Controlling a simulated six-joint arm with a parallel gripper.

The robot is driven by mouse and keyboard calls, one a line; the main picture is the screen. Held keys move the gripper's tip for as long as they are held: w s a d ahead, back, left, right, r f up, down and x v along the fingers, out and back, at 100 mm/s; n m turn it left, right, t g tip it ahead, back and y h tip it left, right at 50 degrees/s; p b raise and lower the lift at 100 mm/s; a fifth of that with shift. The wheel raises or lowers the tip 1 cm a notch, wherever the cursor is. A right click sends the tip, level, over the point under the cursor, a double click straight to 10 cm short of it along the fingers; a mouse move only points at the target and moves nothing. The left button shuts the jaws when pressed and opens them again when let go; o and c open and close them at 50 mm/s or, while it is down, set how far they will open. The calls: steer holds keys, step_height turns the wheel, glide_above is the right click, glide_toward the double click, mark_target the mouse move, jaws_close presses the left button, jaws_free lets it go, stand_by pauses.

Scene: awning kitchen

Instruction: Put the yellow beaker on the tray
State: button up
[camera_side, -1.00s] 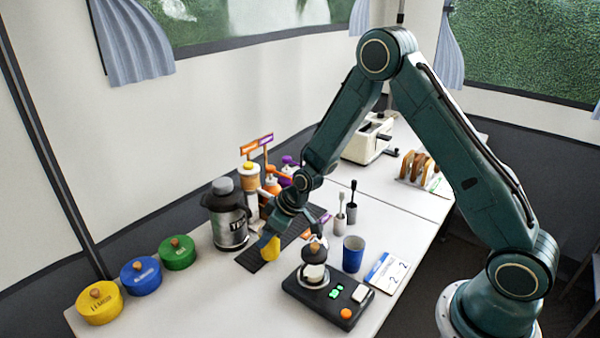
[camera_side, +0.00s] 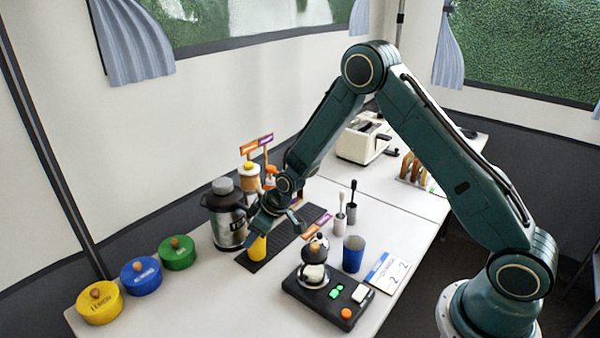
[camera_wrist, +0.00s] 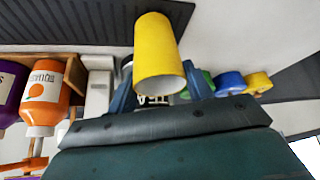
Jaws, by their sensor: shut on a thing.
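The yellow beaker (camera_side: 257,248) is upright at the left end of the dark ribbed tray (camera_side: 285,239). My gripper (camera_side: 262,234) is shut on the beaker from above, and its fingers hide the upper part in the side view. In the wrist view the beaker (camera_wrist: 158,50) sits between the two blue fingers (camera_wrist: 158,95), its open mouth towards the camera. The ribbed tray (camera_wrist: 85,20) runs behind it there. I cannot tell whether the beaker's base touches the tray.
A steel jug (camera_side: 228,220) stands close left of my gripper. A black scale (camera_side: 328,297) with a small pot (camera_side: 313,272) and a blue cup (camera_side: 353,254) stand to the right. Yellow (camera_side: 100,303), blue (camera_side: 141,277) and green (camera_side: 178,253) lidded pots stand at left.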

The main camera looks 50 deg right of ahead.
steer(key=shift+f, duration=0.1)
steer(key=o, duration=1)
steer(key=shift+c, duration=0.2)
steer(key=shift+s+d+r, duration=0.1)
steer(key=shift+s+r, duration=0.05)
steer(key=shift+r, duration=0.35)
steer(key=v, duration=1.1)
steer(key=shift+s+r, duration=0.1)
steer(key=shift+r, duration=0.05)
